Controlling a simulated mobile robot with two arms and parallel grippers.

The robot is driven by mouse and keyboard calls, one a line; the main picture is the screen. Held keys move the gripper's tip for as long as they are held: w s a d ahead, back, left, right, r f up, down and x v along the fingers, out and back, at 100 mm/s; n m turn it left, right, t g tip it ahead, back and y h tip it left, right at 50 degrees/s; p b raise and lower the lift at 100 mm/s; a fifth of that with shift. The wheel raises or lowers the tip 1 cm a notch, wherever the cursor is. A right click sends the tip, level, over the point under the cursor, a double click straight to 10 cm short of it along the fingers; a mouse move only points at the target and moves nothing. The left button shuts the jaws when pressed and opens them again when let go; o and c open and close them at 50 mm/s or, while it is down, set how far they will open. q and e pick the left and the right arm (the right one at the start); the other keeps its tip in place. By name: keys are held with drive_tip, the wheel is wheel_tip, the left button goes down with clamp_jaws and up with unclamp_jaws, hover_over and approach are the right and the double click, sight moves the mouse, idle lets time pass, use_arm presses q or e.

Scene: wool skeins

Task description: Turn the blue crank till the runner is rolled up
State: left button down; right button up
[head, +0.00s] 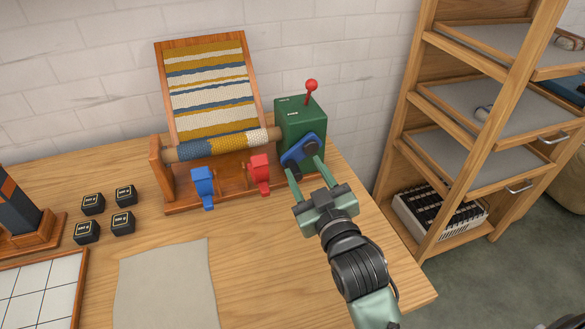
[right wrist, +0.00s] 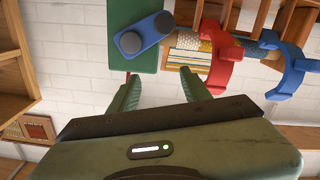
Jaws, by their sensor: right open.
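The blue crank (head: 298,151) is a flat blue arm with dark round ends, on the front of a green box (head: 301,118). The striped runner (head: 210,88) in ochre, cream and blue lies over a sloping wooden frame. Its lower end wraps a wooden roller (head: 222,145). My right gripper (head: 305,165) is open, its fingers pointing at the crank from the front. In the right wrist view the crank (right wrist: 142,35) lies beyond the two spread fingers (right wrist: 160,84), with nothing visible gripped between them. My left gripper is out of view.
A blue clamp-like piece (head: 202,187) and a red one (head: 259,174) stand before the roller. A red-knobbed lever (head: 310,90) tops the green box. Several black weights (head: 93,204) and a grey cloth (head: 167,285) lie left. A wooden shelf (head: 440,135) stands right.

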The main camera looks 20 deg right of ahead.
sight(296, 179)
wheel_tip(296, 179, down, 6)
drive_tip(key=shift+f+b, duration=0.1)
drive_tip(key=shift+b, duration=0.35)
drive_tip(key=w, duration=0.7)
drive_tip(key=shift+w+a+p, duration=0.2)
drive_tip(key=shift+w+p, duration=0.05)
drive_tip(key=shift+p, duration=0.05)
drive_tip(key=c, duration=1)
clamp_jaws()
drive_tip(key=shift+f, duration=0.2)
